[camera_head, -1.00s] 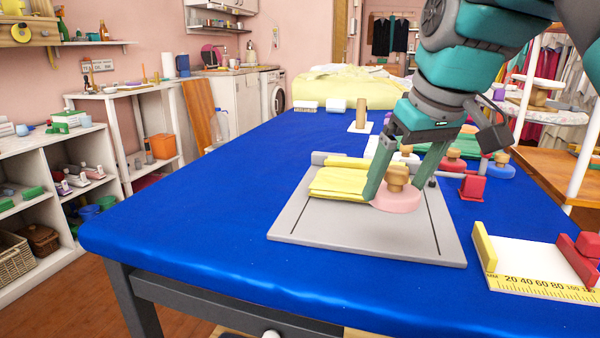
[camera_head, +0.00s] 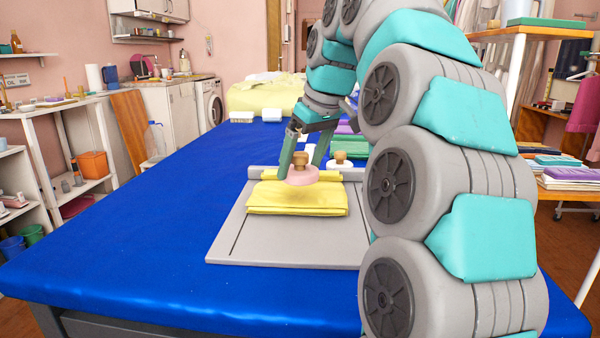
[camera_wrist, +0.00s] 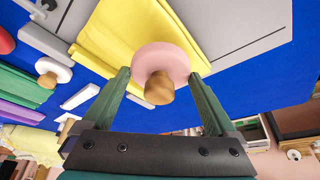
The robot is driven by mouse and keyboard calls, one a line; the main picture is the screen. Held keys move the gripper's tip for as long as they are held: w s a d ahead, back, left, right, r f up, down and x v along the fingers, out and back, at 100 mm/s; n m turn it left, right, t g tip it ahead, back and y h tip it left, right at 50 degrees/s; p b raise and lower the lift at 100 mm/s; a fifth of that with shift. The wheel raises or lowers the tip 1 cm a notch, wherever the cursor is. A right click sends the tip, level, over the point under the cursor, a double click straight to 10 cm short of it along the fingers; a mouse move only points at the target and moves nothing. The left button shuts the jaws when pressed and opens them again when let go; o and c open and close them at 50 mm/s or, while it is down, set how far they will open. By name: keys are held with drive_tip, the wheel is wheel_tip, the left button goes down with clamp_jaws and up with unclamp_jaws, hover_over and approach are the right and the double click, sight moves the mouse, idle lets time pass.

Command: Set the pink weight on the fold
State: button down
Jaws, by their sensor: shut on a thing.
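The pink weight (camera_head: 303,176) is a round pink disc with a wooden knob. In the wrist view the pink weight (camera_wrist: 165,60) sits between both fingertips, knob towards the camera, and covers part of the yellow cloth (camera_wrist: 110,35).
A white weight with a wooden knob (camera_head: 338,159) stands behind the board, right of my gripper. Green and purple folded cloths (camera_wrist: 25,90) lie beyond it. My arm hides the table's right side. The blue table (camera_head: 130,235) is clear on the left.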

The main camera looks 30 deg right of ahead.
sight(301, 174)
drive_tip(key=shift+w+d, duration=0.25)
drive_tip(key=shift+w, duration=0.3)
drive_tip(key=shift+w+d, duration=0.2)
drive_tip(key=shift+w, duration=0.35)
drive_tip(key=shift+f, duration=1.85)
drive_tip(key=shift+f, duration=0.15)
unclamp_jaws()
